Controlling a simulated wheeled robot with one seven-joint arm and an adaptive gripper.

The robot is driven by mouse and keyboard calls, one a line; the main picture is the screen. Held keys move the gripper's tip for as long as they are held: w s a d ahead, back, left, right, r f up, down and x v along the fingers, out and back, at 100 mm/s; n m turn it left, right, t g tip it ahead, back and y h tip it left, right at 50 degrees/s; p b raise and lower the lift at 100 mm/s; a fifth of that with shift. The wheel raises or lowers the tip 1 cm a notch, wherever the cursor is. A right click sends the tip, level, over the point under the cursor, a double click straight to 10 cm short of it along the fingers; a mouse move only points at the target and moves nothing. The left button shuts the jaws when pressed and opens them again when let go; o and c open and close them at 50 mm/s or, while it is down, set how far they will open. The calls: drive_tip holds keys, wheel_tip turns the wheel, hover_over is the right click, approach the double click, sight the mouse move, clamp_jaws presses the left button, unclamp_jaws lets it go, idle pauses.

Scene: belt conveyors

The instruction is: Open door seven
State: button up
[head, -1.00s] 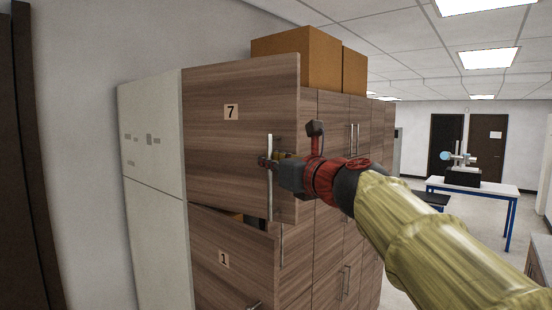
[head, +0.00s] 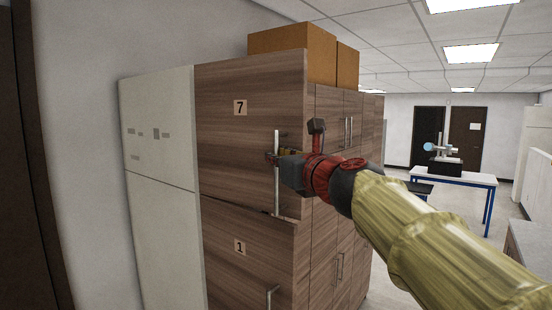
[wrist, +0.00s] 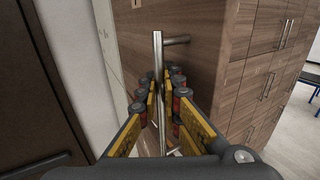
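Door seven (head: 235,140) is a wooden panel marked 7, upper on the near end of the cabinet. My gripper (head: 274,157) is at the handle's upper half. In the wrist view, the handle (wrist: 158,60) runs between the yellow-padded fingers of my gripper (wrist: 164,82). The fingers stand apart on either side of the bar, with a gap showing on the right side. The bar looks closer to the left finger.
Panel 1 (head: 235,265) with its own handle lies below door seven. Cardboard boxes (head: 290,48) sit on the cabinet top. A white unit (head: 160,190) and wall stand to the left. More cabinet doors run back on the right, with a table (head: 455,178) farther off.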

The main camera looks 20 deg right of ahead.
drive_tip(key=o, duration=0.4)
drive_tip(key=shift+s, duration=0.1)
drive_tip(key=s, duration=1.1)
drive_tip(key=shift+s+d, duration=0.4)
